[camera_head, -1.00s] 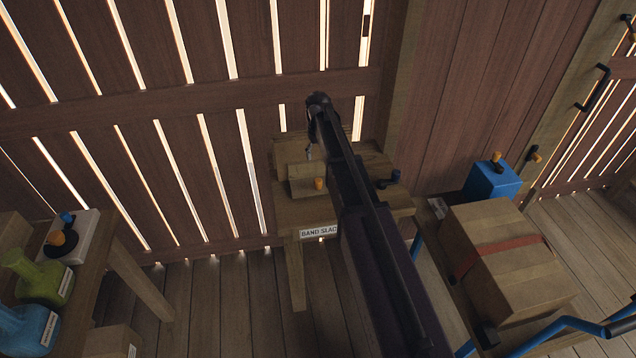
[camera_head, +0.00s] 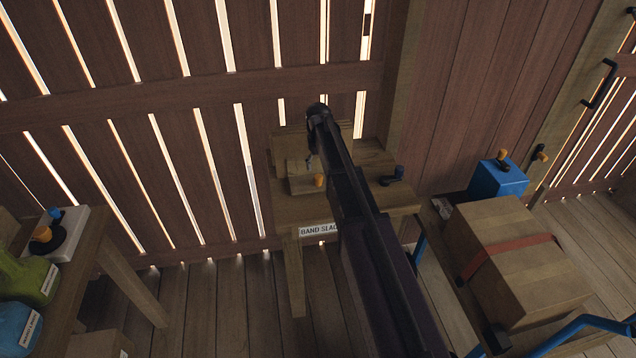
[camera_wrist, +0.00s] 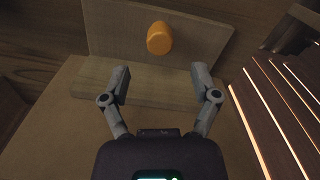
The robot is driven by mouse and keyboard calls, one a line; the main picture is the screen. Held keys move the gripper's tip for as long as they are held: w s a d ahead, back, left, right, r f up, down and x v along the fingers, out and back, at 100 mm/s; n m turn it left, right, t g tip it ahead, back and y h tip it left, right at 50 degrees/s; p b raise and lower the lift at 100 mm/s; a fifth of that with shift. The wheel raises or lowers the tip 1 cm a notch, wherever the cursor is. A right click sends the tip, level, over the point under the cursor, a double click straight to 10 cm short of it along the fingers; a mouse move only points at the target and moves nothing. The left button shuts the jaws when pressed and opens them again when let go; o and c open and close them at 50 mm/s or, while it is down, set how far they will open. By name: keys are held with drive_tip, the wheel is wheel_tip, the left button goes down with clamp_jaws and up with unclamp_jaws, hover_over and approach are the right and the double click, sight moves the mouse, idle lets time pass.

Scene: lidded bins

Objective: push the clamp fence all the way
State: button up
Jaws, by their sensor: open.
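The clamp fence, a wooden upright board on a flat foot (camera_wrist: 115,40) with an orange knob (camera_wrist: 160,38), fills the upper wrist view. In the head view the fence (camera_head: 299,184) sits on a small wooden bench (camera_head: 375,200) labelled "BAND SLAC…", partly behind my arm. My gripper (camera_wrist: 160,72) is open, its two grey fingers spread either side of the knob's line. The fingertips appear over the fence's foot, short of the upright board. I cannot tell whether they touch it. Nothing is between them.
A dark knob (camera_head: 393,176) stands at the bench's right side. A side table (camera_head: 95,250) with bottles is at left. A slatted wall rises behind.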

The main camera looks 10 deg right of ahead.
sight(318, 176)
drive_tip(key=shift+f+b, duration=2.85)
drive_tip(key=shift+f, duration=0.35)
drive_tip(key=shift+w, duration=0.1)
clamp_jaws()
